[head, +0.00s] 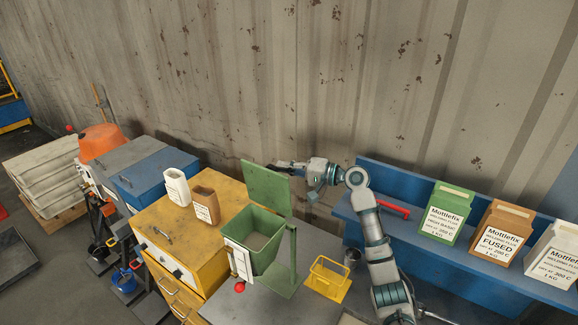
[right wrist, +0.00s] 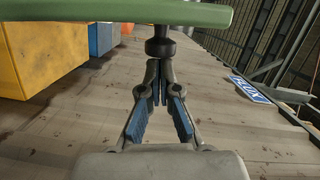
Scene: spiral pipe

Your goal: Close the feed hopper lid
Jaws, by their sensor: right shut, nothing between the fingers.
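The green feed hopper (head: 255,238) stands on the grey bench, open at the top. Its flat green lid (head: 266,188) is raised, tilted up on the far side toward the wall. My right gripper (head: 282,165) is behind the lid near its upper edge, its tips partly hidden by it. In the right wrist view the gripper (right wrist: 158,78) is shut and empty. The lid's edge (right wrist: 120,14) crosses the top there, with a dark knob (right wrist: 160,46) at the fingertips; I cannot tell whether they touch. My left gripper is not in view.
A yellow cabinet (head: 180,235) with two small containers stands left of the hopper. A yellow basket (head: 327,278) sits to its right. A blue shelf (head: 405,232) with several Mottlefix boxes is at the right. The corrugated wall (head: 300,80) rises behind.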

